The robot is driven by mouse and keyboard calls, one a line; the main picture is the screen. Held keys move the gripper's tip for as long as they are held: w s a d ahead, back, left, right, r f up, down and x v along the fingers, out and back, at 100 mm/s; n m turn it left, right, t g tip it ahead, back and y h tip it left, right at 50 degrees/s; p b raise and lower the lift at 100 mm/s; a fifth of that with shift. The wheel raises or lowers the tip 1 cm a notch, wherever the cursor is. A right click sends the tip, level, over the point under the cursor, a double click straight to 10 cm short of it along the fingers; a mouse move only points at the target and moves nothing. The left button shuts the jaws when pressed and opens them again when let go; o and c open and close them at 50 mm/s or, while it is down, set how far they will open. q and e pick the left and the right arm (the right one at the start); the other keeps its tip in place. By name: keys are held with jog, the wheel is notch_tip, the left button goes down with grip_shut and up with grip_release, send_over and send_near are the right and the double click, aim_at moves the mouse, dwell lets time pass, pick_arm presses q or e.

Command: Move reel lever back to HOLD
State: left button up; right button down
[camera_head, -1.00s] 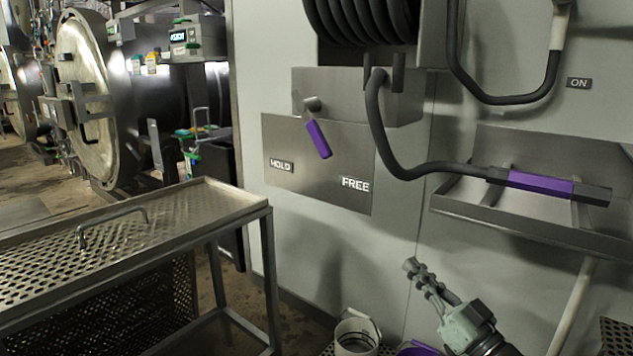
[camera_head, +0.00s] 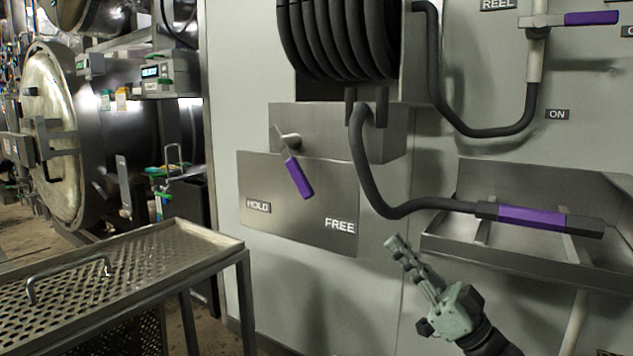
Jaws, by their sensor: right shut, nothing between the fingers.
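The reel lever (camera_head: 299,178) has a purple grip and hangs from a pivot on the steel reel box. It points down and slightly right, between the HOLD label (camera_head: 257,206) and the FREE label (camera_head: 340,225) on the plate behind it. My right gripper (camera_head: 392,243) is shut and empty. It is below and to the right of the lever and the FREE label, apart from both, with its fingers pointing up and left. My left gripper is not in view.
A black hose (camera_head: 366,165) hangs from the reel (camera_head: 345,40) and runs to a purple-gripped nozzle (camera_head: 535,217) on a steel tray (camera_head: 470,249) at right. A perforated table (camera_head: 150,262) stands at lower left. A purple-handled valve (camera_head: 590,18) is at top right.

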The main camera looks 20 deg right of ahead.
jog(key=p, duration=0.2)
send_near(291, 162)
notch_tip(291, 162, up, 4)
jog(key=s+d, duration=0.2)
jog(key=d, duration=0.1)
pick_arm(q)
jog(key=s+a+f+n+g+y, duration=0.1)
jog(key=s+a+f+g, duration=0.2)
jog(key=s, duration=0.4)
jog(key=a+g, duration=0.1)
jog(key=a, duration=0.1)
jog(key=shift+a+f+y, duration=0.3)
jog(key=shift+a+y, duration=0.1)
pick_arm(e)
jog(key=w+a, duration=0.4)
jog(key=shift+f, duration=0.3)
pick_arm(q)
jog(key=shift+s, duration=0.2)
pick_arm(e)
jog(key=shift+f, duration=0.15)
